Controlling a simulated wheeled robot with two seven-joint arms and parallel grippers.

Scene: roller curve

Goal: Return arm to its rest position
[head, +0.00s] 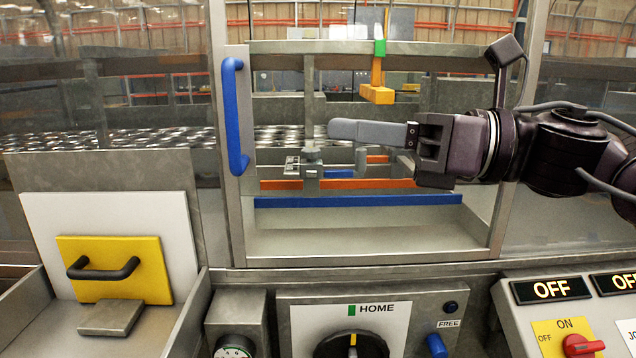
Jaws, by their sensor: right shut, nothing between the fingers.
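My right gripper (345,130) comes in from the right on my dark arm, its grey fingers pointing left. It is shut and empty, in front of the open window frame of the machine. A blue door handle (235,117) stands upright to the left of the fingertips, apart from them. My left gripper is not in view.
An orange block (377,94) hangs above the gripper. Orange and blue bars (360,201) lie behind and below it. Below are a HOME dial (352,343), a blue FREE lever (437,345) and a red switch (583,345). A yellow plate (115,283) with a black handle stands at left.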

